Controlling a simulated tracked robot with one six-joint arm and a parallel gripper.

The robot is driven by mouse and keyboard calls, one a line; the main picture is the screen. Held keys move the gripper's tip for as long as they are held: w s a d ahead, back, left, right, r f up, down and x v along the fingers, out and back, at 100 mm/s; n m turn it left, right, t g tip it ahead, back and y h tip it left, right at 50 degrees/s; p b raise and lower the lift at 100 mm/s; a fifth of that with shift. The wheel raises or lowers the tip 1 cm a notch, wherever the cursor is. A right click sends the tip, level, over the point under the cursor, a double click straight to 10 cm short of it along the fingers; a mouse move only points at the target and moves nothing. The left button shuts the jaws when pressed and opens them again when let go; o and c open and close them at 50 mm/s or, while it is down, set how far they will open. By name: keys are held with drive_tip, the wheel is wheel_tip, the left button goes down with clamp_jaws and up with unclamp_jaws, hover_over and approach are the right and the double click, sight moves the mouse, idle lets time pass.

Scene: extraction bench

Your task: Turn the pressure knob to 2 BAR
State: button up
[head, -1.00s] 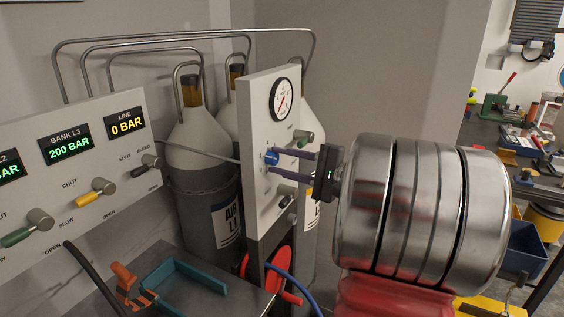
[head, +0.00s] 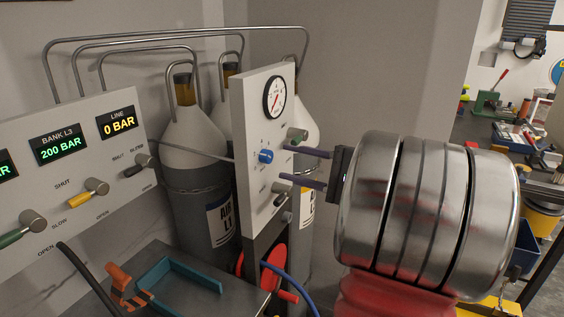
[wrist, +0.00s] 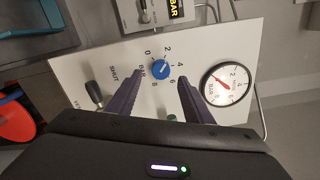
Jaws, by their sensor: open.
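The blue pressure knob (head: 266,157) is on the upright white panel (head: 250,190), below the round gauge (head: 274,97). In the wrist view, the knob (wrist: 160,69) sits inside a ring of numbers from 0 to 8. Its pointer mark is too small to read surely. The gauge (wrist: 227,86) has a red needle near the low end of its scale. My gripper (head: 283,163) is open and empty, its purple fingers apart and a little to the right of the knob. In the wrist view, the fingertips (wrist: 159,78) straddle the line to the knob without gripping it.
A green-handled lever (head: 298,135) and a black-handled lever (head: 283,188) are on the same panel near my fingers. Left, a display (head: 117,122) reads LINE 0 BAR. Gas cylinders (head: 195,150) stand behind. A red wheel (head: 275,262) and blue hose are below.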

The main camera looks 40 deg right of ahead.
sight(271, 158)
drive_tip(key=v, duration=0.9)
drive_tip(key=shift+a, duration=0.1)
drive_tip(key=m, duration=0.6)
drive_tip(key=shift+w+r+m, duration=0.1)
drive_tip(key=shift+r+m, duration=0.05)
drive_tip(key=shift+m, duration=0.25)
drive_tip(key=x, duration=1.3)
drive_tip(key=shift+w+a, duration=0.1)
drive_tip(key=shift+w, duration=0.25)
drive_tip(key=c, duration=1.1)
